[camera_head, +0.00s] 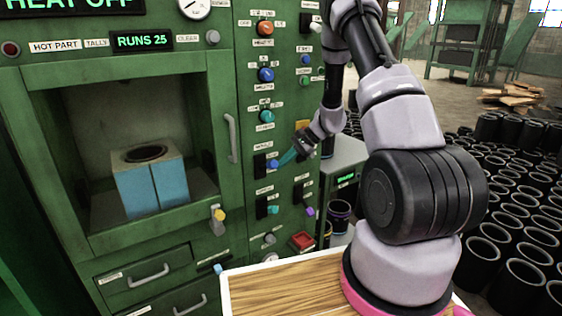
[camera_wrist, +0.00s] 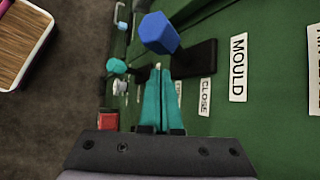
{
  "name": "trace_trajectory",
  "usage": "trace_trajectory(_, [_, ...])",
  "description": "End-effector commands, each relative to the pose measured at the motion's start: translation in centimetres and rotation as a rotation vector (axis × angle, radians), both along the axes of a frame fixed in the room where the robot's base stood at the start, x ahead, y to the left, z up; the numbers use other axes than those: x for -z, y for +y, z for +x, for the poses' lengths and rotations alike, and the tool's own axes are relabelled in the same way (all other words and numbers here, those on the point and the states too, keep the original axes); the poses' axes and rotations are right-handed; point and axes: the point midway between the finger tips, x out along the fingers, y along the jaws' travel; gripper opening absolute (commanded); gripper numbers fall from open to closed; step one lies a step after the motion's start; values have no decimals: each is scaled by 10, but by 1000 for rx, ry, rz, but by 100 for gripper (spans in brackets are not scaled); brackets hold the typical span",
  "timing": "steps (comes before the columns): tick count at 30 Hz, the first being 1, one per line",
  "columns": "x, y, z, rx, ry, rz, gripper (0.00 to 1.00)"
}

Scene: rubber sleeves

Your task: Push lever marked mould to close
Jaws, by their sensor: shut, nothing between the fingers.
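The lever marked MOULD has a blue faceted knob (camera_wrist: 159,33) on a black slot plate (camera_wrist: 198,60). The MOULD label (camera_wrist: 238,67) and a CLOSE label (camera_wrist: 205,97) stand beside it in the wrist view. In the head view the blue knob (camera_head: 273,164) is in the middle of the green panel. My gripper (camera_wrist: 159,70) has teal fingers that are shut and empty, with their tips just short of the knob in the wrist view. In the head view my gripper (camera_head: 281,162) is right of the knob. I cannot tell whether they touch.
A teal-knobbed lever (camera_head: 272,209) sits below, and a red square button (camera_head: 302,241) lower still. Rotary knobs line the panel above. A blue mould block (camera_head: 140,190) stands in the open chamber at left. Black sleeves (camera_head: 520,270) crowd the floor at right.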

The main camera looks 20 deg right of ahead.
Motion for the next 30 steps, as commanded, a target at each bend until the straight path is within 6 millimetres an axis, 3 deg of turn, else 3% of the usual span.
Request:
trace_trajectory(3, [12,-11,8,1,-2,-1,0])
trace_trajectory(15, [-52,-60,6,2,-3,-4,0])
trace_trajectory(21, [-63,-69,5,1,-2,-3,0])
trace_trajectory(30, [-64,-70,5,1,0,-3,0])
